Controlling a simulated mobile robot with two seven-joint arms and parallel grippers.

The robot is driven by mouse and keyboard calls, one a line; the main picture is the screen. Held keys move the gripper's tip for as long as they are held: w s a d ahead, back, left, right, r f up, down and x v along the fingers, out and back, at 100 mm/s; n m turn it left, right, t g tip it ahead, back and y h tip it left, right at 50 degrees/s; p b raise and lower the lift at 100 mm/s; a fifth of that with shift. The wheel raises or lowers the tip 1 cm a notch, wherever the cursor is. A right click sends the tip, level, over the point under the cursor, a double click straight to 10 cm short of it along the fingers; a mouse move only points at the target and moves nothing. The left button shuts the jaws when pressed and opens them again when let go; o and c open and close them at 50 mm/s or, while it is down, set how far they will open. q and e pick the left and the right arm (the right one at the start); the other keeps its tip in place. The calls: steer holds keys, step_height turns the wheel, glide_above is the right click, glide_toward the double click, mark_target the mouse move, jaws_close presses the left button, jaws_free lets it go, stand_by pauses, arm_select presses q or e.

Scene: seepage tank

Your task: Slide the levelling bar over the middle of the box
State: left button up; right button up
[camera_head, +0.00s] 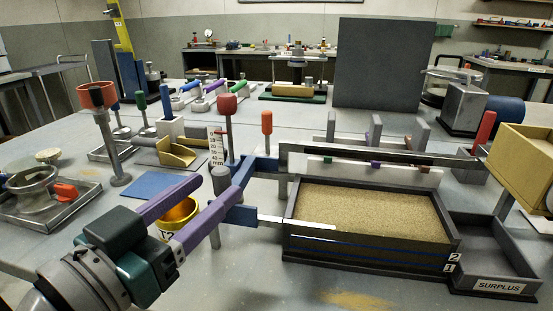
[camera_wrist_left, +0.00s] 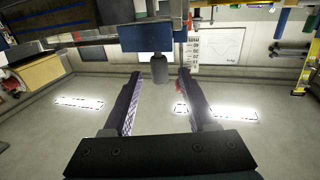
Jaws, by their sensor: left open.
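The box (camera_head: 375,250) is a dark open tray filled with sand, marked 1 and 2 at its front right corner. The levelling bar (camera_head: 243,182) appears as a blue bar beyond the box's left end, with an upright grey handle (camera_head: 221,180). In the left wrist view the blue bar (camera_wrist_left: 153,37) lies across the top, and the grey handle (camera_wrist_left: 159,70) shows between the fingertips. My left gripper (camera_head: 222,190) is open with its purple fingers on either side of the handle; contact cannot be told. It also shows in the left wrist view (camera_wrist_left: 160,76). My right gripper is not in view.
A metal rail (camera_head: 390,157) runs along the box's back. A SURPLUS tray (camera_head: 500,287) adjoins its right end. A yellow cup (camera_head: 181,216) sits below my left fingers. A tan box (camera_head: 525,160) is at the far right. The table in front of the sand box is clear.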

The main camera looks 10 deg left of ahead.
mark_target(235, 170)
arm_select(q)
steer(key=x, duration=0.6)
steer(key=shift+w+b, duration=0.3)
steer(key=shift+b, duration=0.1)
steer(key=shift+d, duration=0.15)
steer(key=shift+c, duration=0.2)
jaws_close()
stand_by(0.7)
